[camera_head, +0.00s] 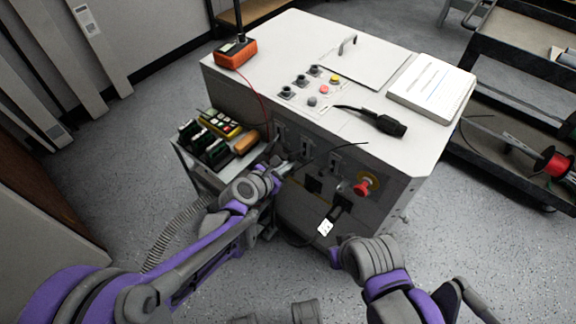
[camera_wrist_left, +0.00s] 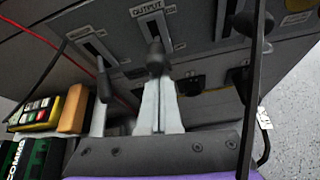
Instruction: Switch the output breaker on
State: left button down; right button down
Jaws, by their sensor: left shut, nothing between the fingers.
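The output breaker (camera_wrist_left: 157,58) is a lever with a black knob in a slot under the OUTPUT label (camera_wrist_left: 147,10) in the left wrist view. My left gripper (camera_wrist_left: 158,85) is shut and empty, its pale fingertips right at the knob from below. I cannot tell whether they touch. In the head view my left gripper (camera_head: 288,167) is at the front of the grey-white cabinet (camera_head: 232,88), and the output lever is hard to make out there.
Similar levers stand left (camera_wrist_left: 104,85) and right (camera_wrist_left: 243,22) of the output lever. A red emergency button (camera_head: 362,188) is further right. A small side cart (camera_head: 190,170) with terminal blocks stands left. A thin black cable crosses near the gripper.

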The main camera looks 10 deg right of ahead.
pick_arm(q)
notch_tip(320, 180, up, 2)
jog(key=shift+w+d+r+p, duration=0.1)
jog(key=shift+w+d+p, duration=0.05)
jog(key=shift+p, duration=0.3)
pick_arm(e)
jog(key=shift+r, duration=0.6)
pick_arm(q)
jog(key=shift+w+r, duration=0.15)
jog(key=shift+r, duration=0.1)
pick_arm(e)
jog(key=shift+r, duration=0.1)
